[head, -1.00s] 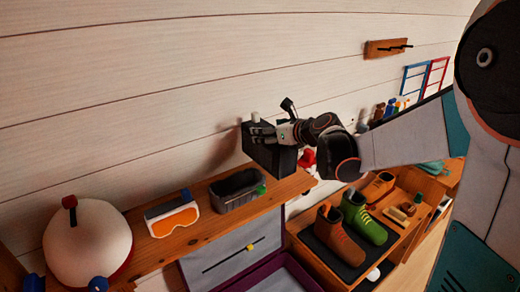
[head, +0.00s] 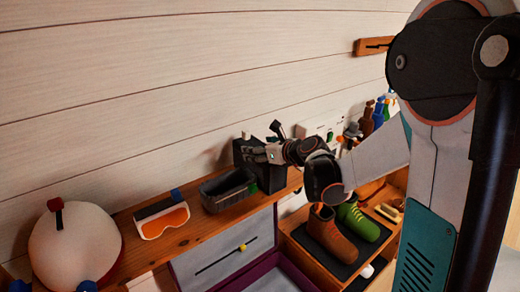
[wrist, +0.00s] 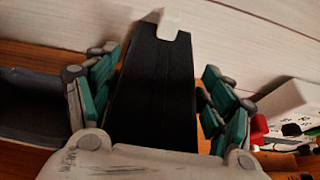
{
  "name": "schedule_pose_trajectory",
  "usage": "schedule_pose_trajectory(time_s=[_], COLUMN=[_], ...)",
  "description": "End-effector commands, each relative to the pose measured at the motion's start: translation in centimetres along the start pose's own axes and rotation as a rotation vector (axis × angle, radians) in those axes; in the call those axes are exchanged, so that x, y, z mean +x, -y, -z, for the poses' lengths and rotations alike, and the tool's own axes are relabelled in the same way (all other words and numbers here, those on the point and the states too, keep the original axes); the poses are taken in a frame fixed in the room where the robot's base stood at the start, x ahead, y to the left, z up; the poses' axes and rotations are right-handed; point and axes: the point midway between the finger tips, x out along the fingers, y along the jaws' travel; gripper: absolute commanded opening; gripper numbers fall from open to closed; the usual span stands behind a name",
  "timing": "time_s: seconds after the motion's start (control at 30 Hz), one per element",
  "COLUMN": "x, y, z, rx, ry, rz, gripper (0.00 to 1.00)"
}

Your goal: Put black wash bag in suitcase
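The black wash bag (head: 243,150) is upright at the wall end of my gripper, just above or at the wooden shelf; I cannot tell if it touches the shelf. My gripper (head: 262,154) has its fingers on both sides of it. In the wrist view the dark bag (wrist: 155,95), with a white tab on top, fills the space between the teal-padded fingers (wrist: 157,100), which look closed on it. The open suitcase (head: 215,262), grey inside with a purple rim, is below the shelf; its lower part is cut off by the picture's edge.
A dark basket (head: 226,195) stands on the shelf (head: 130,222) close left of the bag. Orange goggles (head: 163,220) and a white helmet (head: 72,245) are farther left. Brown and green boots (head: 332,236) stand right of the suitcase. Small bottles (head: 370,115) are at the back right.

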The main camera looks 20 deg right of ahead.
Motion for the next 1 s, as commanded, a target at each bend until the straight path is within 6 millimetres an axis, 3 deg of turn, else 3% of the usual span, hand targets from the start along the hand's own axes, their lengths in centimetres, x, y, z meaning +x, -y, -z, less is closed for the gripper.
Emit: schedule_pose_trajectory(time_s=[0.03, 0.1, 0.6, 0.77, 1.0], x=[0.0, 0.0, -0.3, -2.6, -7.4], y=[0.0, 0.0, 0.0, 0.1, 0.1], z=[0.1, 0.0, -0.3, -0.2, -0.3], rx=[0.0, 0.0, 0.0, 0.001, 0.002], ry=[0.0, 0.0, 0.0, -0.001, 0.0], rz=[0.0, 0.0, 0.001, 0.002, 0.003], gripper=[0.84, 0.95, 0.95, 0.95, 0.95])
